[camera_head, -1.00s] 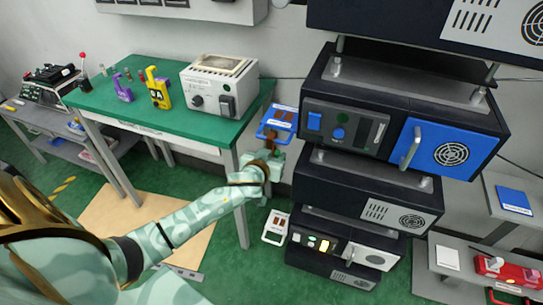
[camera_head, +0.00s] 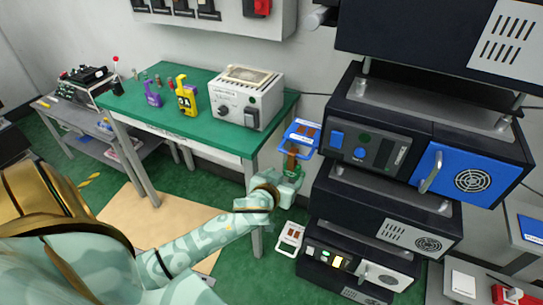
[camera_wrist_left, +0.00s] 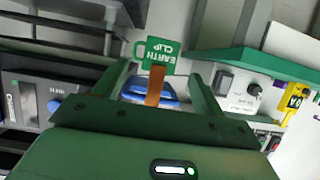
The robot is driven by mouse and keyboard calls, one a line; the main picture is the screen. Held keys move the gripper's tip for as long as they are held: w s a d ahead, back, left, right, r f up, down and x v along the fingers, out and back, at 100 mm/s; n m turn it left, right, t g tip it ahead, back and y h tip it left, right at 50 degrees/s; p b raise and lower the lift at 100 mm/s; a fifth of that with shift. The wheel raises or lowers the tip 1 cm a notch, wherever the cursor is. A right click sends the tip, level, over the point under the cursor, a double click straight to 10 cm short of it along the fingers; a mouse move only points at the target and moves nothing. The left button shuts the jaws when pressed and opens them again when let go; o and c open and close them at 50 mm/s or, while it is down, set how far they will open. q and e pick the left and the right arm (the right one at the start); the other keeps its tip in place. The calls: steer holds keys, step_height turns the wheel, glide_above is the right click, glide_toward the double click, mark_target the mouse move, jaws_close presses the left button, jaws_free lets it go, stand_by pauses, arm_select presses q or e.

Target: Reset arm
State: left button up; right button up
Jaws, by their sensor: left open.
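My left arm reaches in from the left in the head view. In the left wrist view the two green fingers (camera_wrist_left: 158,82) stand apart. A blue part (camera_wrist_left: 150,93) shows behind the strip. My right gripper is not in view.
The rack (camera_head: 425,150) with a blue door stands close on the right. The green table (camera_head: 165,118) holds a grey instrument (camera_head: 246,97), a yellow device (camera_head: 188,100) and a purple one (camera_head: 153,96). A white plate (camera_head: 290,238) hangs low by the rack. Floor shows below the table.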

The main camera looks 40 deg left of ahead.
arm_select(q)
steer(key=p+v, duration=0.1)
steer(key=v, duration=0.8)
steer(key=shift+s+p, duration=0.3)
steer(key=shift+s, duration=0.05)
steer(key=shift+d, duration=0.1)
steer(key=s+d+f+m+g+h, duration=0.15)
steer(key=s+f, duration=0.35)
steer(key=f, duration=0.5)
steer(key=s+f+m+g, duration=0.3)
steer(key=s+f, duration=0.2)
steer(key=f, duration=0.5)
steer(key=s+f+m+g+h, duration=0.15)
steer(key=s+f, duration=0.35)
steer(key=f, duration=0.5)
steer(key=s+d+f+g, duration=0.1)
steer(key=s+f+g, duration=0.2)
steer(key=s, duration=0.9)
steer(key=s+d+f+g, duration=0.2)
steer(key=s+f+g, duration=0.1)
steer(key=s+f, duration=0.5)
steer(key=s, duration=0.3)
steer(key=shift+s+d+f, duration=0.15)
steer(key=shift+s+f, duration=0.05)
steer(key=shift+s, duration=0.15)
